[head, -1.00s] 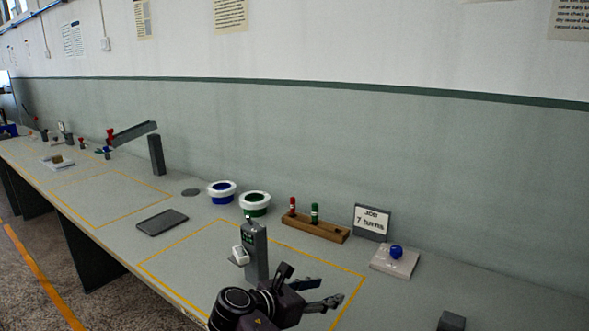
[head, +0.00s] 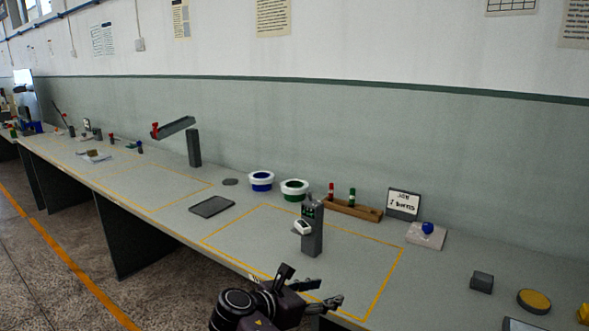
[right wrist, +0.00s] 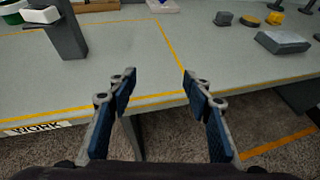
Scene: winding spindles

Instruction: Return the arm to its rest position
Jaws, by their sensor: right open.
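My right gripper (head: 318,295) is at the front edge of the bench in the head view. In the right wrist view its two blue-padded fingers (right wrist: 158,82) are apart with nothing between them, over the bench edge and the floor. The grey post (head: 313,230) with a white piece on its side stands upright in the yellow-outlined area, apart from the gripper. The same post shows at the upper left of the right wrist view (right wrist: 68,38). My left gripper is in neither view.
Behind the post are a blue-banded bowl (head: 261,181), a green-banded bowl (head: 294,190), a wooden rack (head: 354,209) with red and green spindles, and a "7 turns" sign (head: 403,204). A dark tray (head: 212,207) lies to the left. A grey block (head: 482,281) and yellow-topped disc (head: 534,300) are at right.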

